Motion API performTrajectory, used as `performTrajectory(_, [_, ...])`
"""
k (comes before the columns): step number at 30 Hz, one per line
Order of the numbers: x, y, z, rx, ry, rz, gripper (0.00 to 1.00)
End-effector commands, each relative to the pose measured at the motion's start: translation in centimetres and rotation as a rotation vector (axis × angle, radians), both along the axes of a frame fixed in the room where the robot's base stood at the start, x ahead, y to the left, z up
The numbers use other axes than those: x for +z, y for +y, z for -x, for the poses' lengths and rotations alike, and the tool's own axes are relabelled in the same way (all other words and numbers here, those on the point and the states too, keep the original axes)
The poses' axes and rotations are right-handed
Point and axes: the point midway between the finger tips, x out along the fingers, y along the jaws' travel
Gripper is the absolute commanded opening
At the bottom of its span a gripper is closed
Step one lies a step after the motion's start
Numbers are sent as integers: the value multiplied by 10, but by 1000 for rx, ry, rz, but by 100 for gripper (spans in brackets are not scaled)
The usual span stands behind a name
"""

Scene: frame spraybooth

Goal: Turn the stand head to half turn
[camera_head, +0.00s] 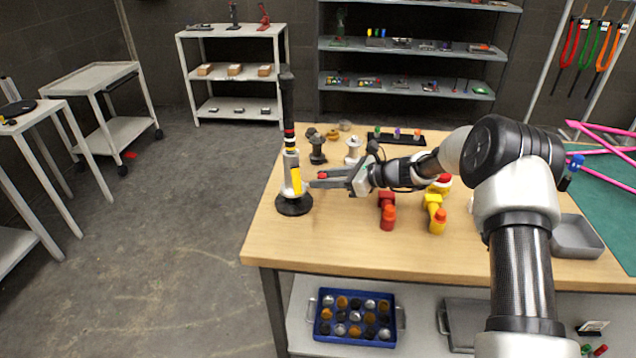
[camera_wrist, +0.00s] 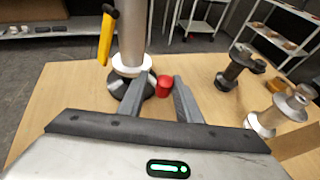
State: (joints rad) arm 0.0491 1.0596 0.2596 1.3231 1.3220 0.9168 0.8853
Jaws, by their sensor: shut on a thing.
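The stand (camera_head: 290,165) is a tall upright post on a round black base (camera_head: 294,205), near the left edge of the wooden workbench. It has a silver body, a yellow lever down its side and a black upper part. In the wrist view its silver post (camera_wrist: 131,40) and yellow lever (camera_wrist: 106,36) show ahead of my fingers. A red knob (camera_wrist: 163,87) shows between my fingertips, low beside the post. My gripper (camera_head: 316,180) reaches in from the right, level, and is shut on the red knob. Any head-angle marking is too small to read.
Dark and pale spool-like parts (camera_head: 317,148) stand behind my gripper. Red (camera_head: 388,212) and yellow (camera_head: 435,214) tools lie in front of my arm. A grey tray (camera_head: 575,238) sits at the right. The bench's front left is clear.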

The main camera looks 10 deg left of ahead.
Motion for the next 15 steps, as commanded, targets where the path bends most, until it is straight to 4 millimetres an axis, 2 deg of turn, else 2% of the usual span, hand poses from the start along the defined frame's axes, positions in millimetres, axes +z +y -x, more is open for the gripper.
performTrajectory(1, [2, 3, -6, -11, -4, -5, 0])
performTrajectory(15, [1, 18, -18, 0, 1, -7, 0])
